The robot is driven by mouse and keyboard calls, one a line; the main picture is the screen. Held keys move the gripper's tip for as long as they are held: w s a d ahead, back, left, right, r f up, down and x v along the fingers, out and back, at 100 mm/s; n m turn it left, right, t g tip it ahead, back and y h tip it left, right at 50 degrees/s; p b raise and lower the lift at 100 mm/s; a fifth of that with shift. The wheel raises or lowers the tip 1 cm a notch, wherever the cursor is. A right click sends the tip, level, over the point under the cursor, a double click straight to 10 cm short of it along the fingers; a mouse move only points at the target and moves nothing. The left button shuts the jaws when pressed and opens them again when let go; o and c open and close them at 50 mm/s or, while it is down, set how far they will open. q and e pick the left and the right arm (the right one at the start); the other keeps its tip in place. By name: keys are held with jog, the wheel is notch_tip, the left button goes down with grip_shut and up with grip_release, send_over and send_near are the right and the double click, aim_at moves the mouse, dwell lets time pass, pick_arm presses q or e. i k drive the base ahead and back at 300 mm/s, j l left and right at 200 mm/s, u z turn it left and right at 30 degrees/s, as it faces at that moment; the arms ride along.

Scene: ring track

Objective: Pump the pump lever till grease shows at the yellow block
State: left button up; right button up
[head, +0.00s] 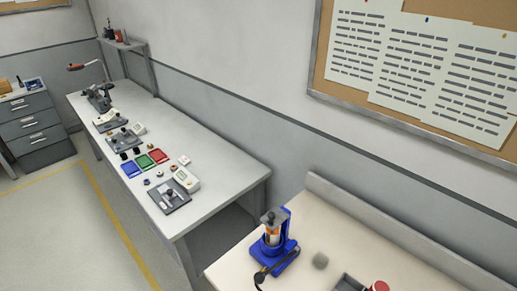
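A blue pump stand (290,246) with an orange and white cylinder (272,236) and a dark top stands upright on the cream table at the bottom centre of the head view. A thin black part (259,278) sticks out at its lower left; I cannot tell whether it is the pump lever or a hose. No yellow block and no grease can be made out. Neither of my grippers is in view.
A long grey bench (215,155) with several devices stands behind. Floor at left is clear.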

aim_at(260, 277)
jog(key=i+l+u, duration=0.2)
jog(key=u, duration=0.15)
jog(key=i+l+u, duration=0.35)
jog(key=k+j, duration=0.1)
